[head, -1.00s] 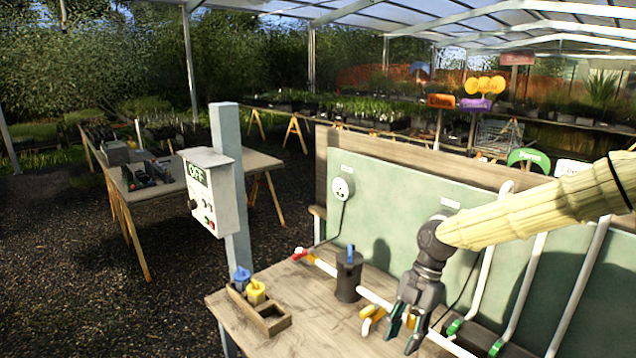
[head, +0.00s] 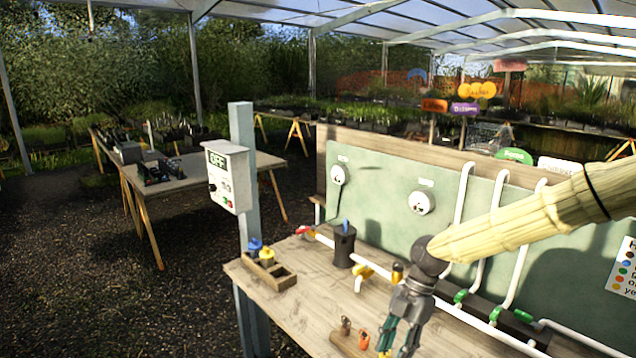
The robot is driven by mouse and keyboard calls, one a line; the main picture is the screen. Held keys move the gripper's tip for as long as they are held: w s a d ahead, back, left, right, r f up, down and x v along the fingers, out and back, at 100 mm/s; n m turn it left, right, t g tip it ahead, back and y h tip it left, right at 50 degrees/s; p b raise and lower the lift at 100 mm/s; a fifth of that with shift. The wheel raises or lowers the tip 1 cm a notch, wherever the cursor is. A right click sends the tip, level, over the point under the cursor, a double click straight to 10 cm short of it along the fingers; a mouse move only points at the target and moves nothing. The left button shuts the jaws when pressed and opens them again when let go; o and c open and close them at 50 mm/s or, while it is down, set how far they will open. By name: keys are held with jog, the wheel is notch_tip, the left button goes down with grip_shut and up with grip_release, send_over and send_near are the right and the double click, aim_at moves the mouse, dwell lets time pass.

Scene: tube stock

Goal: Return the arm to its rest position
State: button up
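My arm, in a pale ribbed sleeve, reaches in from the right edge of the head view. My gripper (head: 397,343) hangs from it, pointing down over the front part of the wooden bench (head: 310,285). Its two dark fingers are apart and I see nothing held between them. The fingertips are close to the bottom edge of the picture, so whether they touch anything below is hard to tell. A small wooden block with dark and orange fittings (head: 364,337) lies just left of the fingers.
A green panel (head: 385,215) with white pipes and round white sockets (head: 421,203) stands behind the bench. A black canister (head: 344,246), a yellow valve (head: 362,273) and a wooden box (head: 283,280) with blue and yellow items are on the bench. A grey control box (head: 228,178) hangs on a post.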

jog(key=s+a+f+m+b, duration=0.2)
jog(key=s+f+m, duration=0.6)
jog(key=f, duration=0.6)
jog(key=s+a+f+m+b, duration=0.1)
jog(key=s+a+f+m, duration=0.2)
jog(key=s+f+m, duration=0.85)
jog(key=s+d+f+m+t+h+b, duration=0.2)
jog(key=s+d+f+m, duration=0.4)
jog(key=s+d+f, duration=0.4)
jog(key=s+f+t+h, duration=0.1)
jog(key=s+f, duration=0.1)
jog(key=s, duration=0.1)
jog(key=shift+d+h, duration=0.15)
jog(key=shift+h, duration=0.15)
